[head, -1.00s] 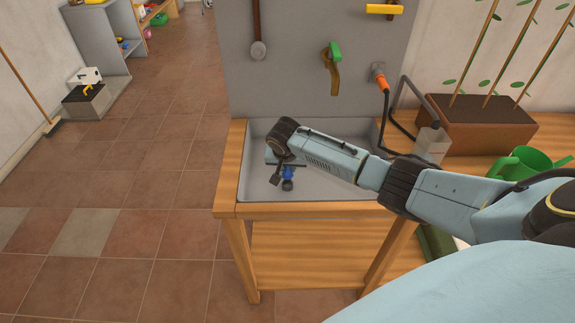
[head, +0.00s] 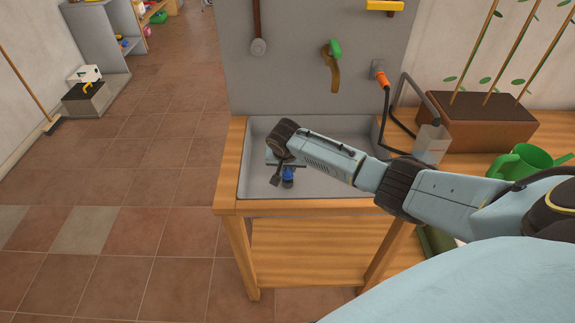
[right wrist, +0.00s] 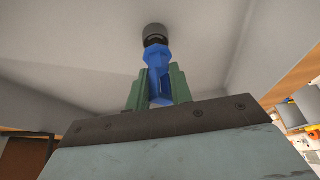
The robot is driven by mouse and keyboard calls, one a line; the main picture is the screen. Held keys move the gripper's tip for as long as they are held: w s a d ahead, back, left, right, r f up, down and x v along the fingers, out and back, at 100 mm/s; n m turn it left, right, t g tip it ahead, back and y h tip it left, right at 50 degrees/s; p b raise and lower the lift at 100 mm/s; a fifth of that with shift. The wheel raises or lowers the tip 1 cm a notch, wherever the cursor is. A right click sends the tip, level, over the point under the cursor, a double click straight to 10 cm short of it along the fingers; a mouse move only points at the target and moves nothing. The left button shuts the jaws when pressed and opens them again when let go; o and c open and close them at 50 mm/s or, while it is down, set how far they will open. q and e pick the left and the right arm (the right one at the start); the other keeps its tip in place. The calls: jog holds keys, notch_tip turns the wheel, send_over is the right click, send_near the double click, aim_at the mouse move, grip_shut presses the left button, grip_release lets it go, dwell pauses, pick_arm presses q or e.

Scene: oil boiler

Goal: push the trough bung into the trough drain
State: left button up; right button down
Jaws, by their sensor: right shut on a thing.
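The grey trough (head: 330,185) is set into a wooden bench. My right gripper (head: 284,171) is inside it, towards its left side and pointing down. In the right wrist view its green fingers (right wrist: 159,82) are shut on the blue handle of the trough bung (right wrist: 157,60). Past the handle are a black part and a dark grey round end against the pale trough surface. In the head view the bung (head: 288,175) shows as blue with a dark lower end near the trough floor. I cannot make out the drain opening or tell whether the bung is in it. My left gripper is out of view.
A grey panel (head: 300,70) with hanging tools stands behind the trough. A cable runs from an orange plug (head: 380,79). A planter (head: 480,118) and a green watering can (head: 525,163) stand to the right.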

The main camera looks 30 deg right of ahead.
jog(key=shift+f+b, duration=0.45)
jog(key=shift+f, duration=0.5)
jog(key=c, duration=1.2)
grip_release()
jog(key=shift+o, duration=0.2)
jog(key=p+v, duration=0.3)
jog(key=v, duration=1)
jog(key=shift+r, duration=0.25)
